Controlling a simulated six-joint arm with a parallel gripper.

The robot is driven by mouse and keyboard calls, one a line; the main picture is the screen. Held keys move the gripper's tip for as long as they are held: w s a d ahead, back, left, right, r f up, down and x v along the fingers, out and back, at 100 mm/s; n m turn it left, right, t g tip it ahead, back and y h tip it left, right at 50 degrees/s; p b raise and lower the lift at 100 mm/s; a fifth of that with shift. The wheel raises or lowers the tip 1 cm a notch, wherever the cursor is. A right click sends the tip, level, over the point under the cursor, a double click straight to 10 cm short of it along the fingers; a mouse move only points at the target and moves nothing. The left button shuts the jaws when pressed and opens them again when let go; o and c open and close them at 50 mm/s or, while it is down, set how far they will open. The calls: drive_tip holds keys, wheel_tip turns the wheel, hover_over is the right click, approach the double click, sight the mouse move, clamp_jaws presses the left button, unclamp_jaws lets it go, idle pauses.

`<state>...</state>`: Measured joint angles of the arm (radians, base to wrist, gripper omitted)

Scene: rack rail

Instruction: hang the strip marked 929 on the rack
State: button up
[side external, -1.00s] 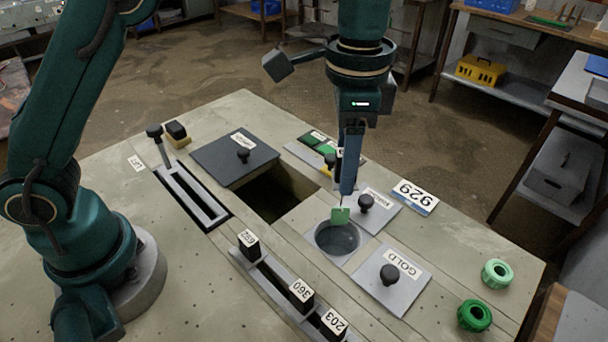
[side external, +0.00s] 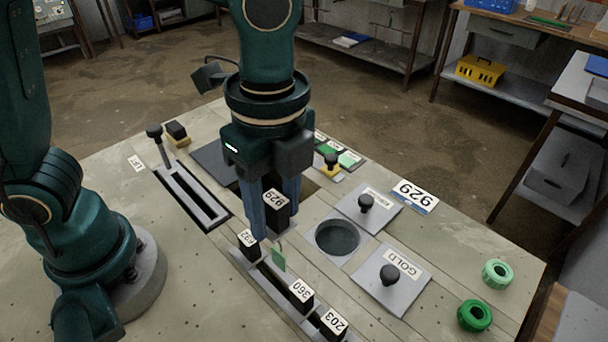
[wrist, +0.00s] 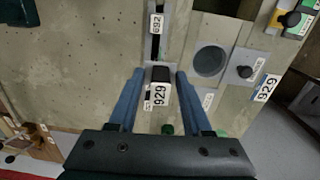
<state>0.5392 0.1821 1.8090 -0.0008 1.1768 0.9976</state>
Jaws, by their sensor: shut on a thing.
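My gripper (side external: 272,220) is shut on the strip marked 929 (side external: 275,203), with one blue finger on each side of its black, labelled head. In the wrist view the 929 strip (wrist: 160,77) sits between the fingertips. A green piece (side external: 278,258) shows below the fingers, over the rail. The rack rail (side external: 270,272) runs along the front of the table and holds black-headed strips marked 692 (side external: 249,246), 360 (side external: 302,294) and 203 (side external: 333,322). My gripper is just behind and beside the 692 strip. I cannot tell whether the held strip touches the rail.
Right of my gripper are a round hole (side external: 338,237), a knobbed GOLD plate (side external: 391,280) and another knobbed plate (side external: 352,212). A 929 card (side external: 415,197) lies behind them. A slotted lever (side external: 155,142) stands left. Green rings (side external: 497,272) lie at the right edge.

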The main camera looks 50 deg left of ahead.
drive_tip(key=shift+s+r, duration=0.2)
drive_tip(key=shift+s, duration=0.35)
drive_tip(key=shift+s+r, duration=0.15)
drive_tip(key=shift+f, duration=0.45)
approach(273, 268)
drive_tip(key=shift+s+d+f, duration=0.2)
drive_tip(key=shift+d+f, duration=0.05)
drive_tip(key=shift+f, duration=0.7)
drive_tip(key=shift+s+d+f, duration=0.25)
drive_tip(key=shift+f, duration=0.65)
drive_tip(key=shift+s+d+f, duration=0.2)
drive_tip(key=shift+f, duration=1.35)
drive_tip(key=o, duration=1.2)
drive_tip(key=shift+r, duration=0.1)
